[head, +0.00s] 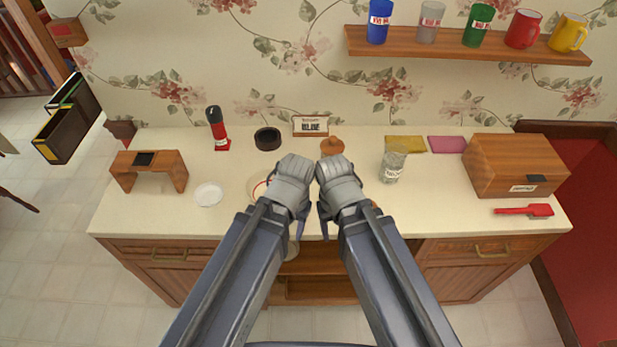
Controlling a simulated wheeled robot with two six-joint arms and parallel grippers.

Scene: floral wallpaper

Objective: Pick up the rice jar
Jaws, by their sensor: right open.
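A clear glass jar (395,163) with a whitish label stands upright on the cream counter, right of my grippers. Its label is too small to read for certain, so I cannot confirm that it is the rice jar. My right gripper (337,172) is over the middle of the counter, left of this jar and apart from it, and it is open. My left gripper (293,172) is close beside the right one, and its jaws cannot be made out. My forearms hide part of the counter's front middle.
A wooden box (510,165) and red brush (525,210) are at the right. Yellow (405,144) and pink (447,144) cloths lie behind the jar. A red-and-black bottle (217,128), black ring (267,138), white dish (208,194) and wooden stand (172,168) are left. A cup shelf (470,47) hangs above.

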